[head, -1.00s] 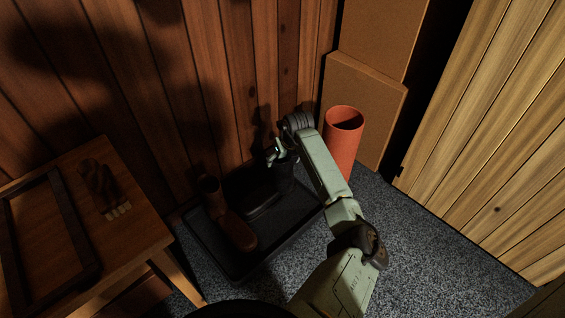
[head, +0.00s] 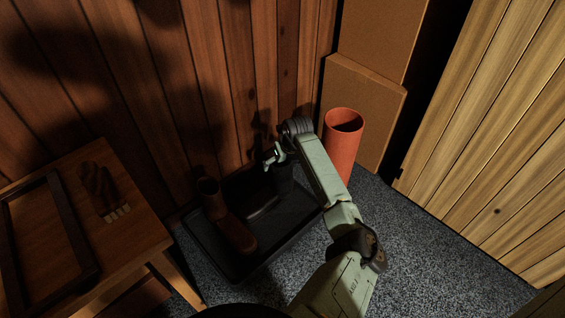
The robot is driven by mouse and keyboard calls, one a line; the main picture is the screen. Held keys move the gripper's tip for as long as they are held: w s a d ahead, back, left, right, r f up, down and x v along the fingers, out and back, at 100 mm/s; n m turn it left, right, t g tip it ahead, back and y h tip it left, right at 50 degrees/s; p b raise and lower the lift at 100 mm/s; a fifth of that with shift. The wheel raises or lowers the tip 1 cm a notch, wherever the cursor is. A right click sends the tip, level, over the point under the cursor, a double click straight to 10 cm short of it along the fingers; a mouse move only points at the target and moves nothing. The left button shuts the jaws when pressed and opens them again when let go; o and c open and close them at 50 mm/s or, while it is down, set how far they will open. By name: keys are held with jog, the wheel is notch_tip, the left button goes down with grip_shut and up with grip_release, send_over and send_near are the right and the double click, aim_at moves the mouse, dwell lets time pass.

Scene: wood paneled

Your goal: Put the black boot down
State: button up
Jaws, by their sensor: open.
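The black boot (head: 284,181) stands at the back right of the black tray (head: 241,279) on the floor. Its dark shaft is just below my gripper, and its lower part is hard to make out against the tray. My gripper (head: 273,161) is open at the top of the boot shaft. I cannot tell whether a finger still touches the boot. A brown boot (head: 231,230) stands in the left part of the same tray, apart from the black one.
A tall orange cylinder (head: 343,150) stands right of my arm, before cardboard panels (head: 365,110). A wooden table (head: 135,245) with a dark frame (head: 75,230) and a brush-like object (head: 103,190) is at left. The wood wall is close behind the tray. Grey floor is clear at right.

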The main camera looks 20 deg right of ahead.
jog(key=shift+r, duration=0.1)
jog(key=p+v, duration=0.3)
jog(key=v, duration=0.9)
